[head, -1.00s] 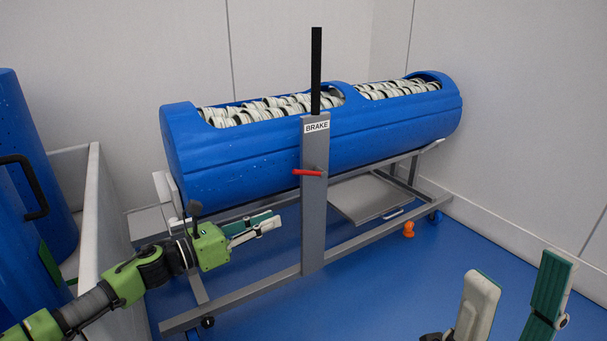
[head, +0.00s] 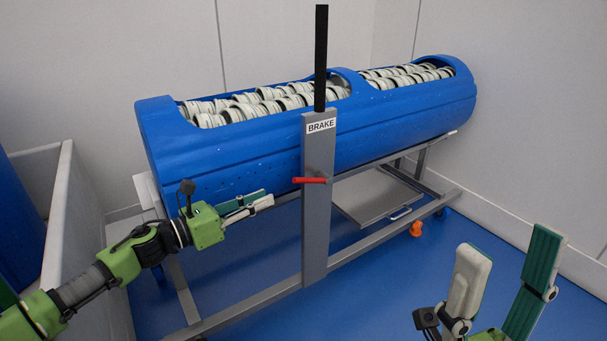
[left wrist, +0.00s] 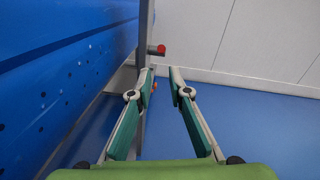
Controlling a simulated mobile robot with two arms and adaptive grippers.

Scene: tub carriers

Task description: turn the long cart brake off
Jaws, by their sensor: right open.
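The long cart (head: 255,303) carries a long blue tub (head: 230,150). A grey post with a white BRAKE label (head: 321,125) stands at its near side. A red brake handle (head: 309,180) sticks out level from the post, pointing left in the head view; its red end also shows in the left wrist view (left wrist: 161,50), beyond my fingertips. My left gripper (head: 260,200) is open and empty, left of the post and a little below the handle, not touching it. In the left wrist view its tips (left wrist: 163,72) are apart. My right gripper (head: 508,250) is open and empty at the lower right.
A black upright bar (head: 321,60) rises above the post. White rings (head: 270,101) fill the tub openings. A low grey wall (head: 62,220) stands at left. An orange caster (head: 415,229) is under the cart's right part. Blue floor (head: 390,295) is clear at front right.

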